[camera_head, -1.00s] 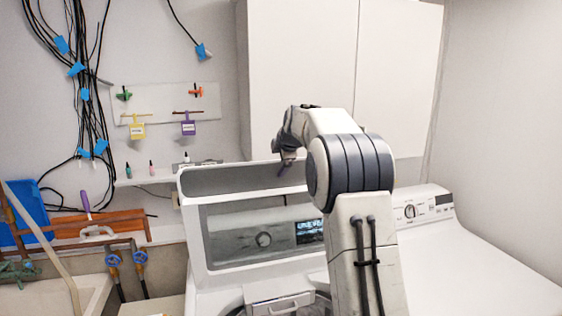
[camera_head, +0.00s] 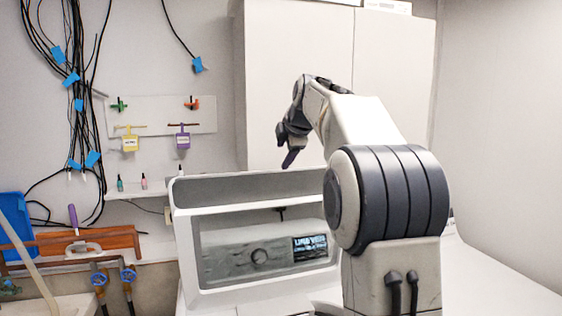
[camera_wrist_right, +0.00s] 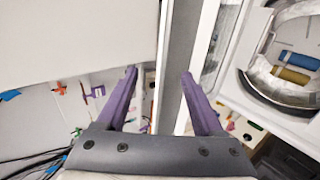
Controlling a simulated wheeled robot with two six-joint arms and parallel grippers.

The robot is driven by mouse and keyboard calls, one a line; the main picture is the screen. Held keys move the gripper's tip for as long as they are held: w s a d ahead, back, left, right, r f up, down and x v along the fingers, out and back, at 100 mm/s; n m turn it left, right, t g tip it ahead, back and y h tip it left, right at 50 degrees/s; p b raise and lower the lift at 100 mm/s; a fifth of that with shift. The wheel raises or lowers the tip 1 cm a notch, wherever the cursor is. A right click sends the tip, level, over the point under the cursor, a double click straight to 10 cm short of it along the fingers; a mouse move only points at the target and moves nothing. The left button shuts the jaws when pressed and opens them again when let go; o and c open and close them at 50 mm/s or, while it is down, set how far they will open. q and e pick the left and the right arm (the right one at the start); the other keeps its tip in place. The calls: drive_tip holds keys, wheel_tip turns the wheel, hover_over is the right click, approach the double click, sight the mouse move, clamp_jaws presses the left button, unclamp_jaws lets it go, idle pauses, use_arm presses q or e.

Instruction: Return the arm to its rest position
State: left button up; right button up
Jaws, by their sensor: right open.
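My right arm (camera_head: 385,200) rises in front of the machine in the head view, folded at the elbow. My right gripper (camera_head: 290,158) hangs at its far end, above the machine's top edge and in front of the white cabinet. In the right wrist view, its two purple fingers (camera_wrist_right: 160,75) stand well apart with nothing between them. My left gripper is not in view.
A white machine (camera_head: 185,250) with a display panel stands below the arm. White cabinet doors (camera_head: 290,60) are behind the gripper. Hanging cables (camera_head: 80,100), a tag rack (camera_head: 205,115) and a small shelf with bottles (camera_head: 150,190) are at the left.

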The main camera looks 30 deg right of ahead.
drive_tip(key=shift+a, duration=0.15)
idle(0.3)
drive_tip(key=s+a+f+m+g+y+b, duration=0.1)
drive_tip(key=s+a+f+g, duration=0.1)
drive_tip(key=s+a+f, duration=0.5)
drive_tip(key=a+f+m+g+y, duration=0.15)
drive_tip(key=a+f, duration=0.35)
drive_tip(key=a, duration=0.6)
drive_tip(key=s+a+f+m+g+y+b, duration=0.15)
drive_tip(key=s+a+f, duration=0.25)
drive_tip(key=a+f, duration=0.45)
drive_tip(key=s+a+f+m+g, duration=0.1)
drive_tip(key=s+a+f, duration=0.1)
drive_tip(key=s+f, duration=0.3)
drive_tip(key=s+a+f+m+g+b, duration=0.1)
drive_tip(key=s+f, duration=0.4)
drive_tip(key=s, duration=0.8)
drive_tip(key=s+a+f+m+g, duration=0.2)
drive_tip(key=s+a+f, duration=0.2)
drive_tip(key=s, duration=0.5)
drive_tip(key=shift+s+f+g+h+b, duration=0.2)
drive_tip(key=shift+f+g+h+b, duration=0.15)
drive_tip(key=shift+f, duration=0.55)
drive_tip(key=o, duration=0.5)
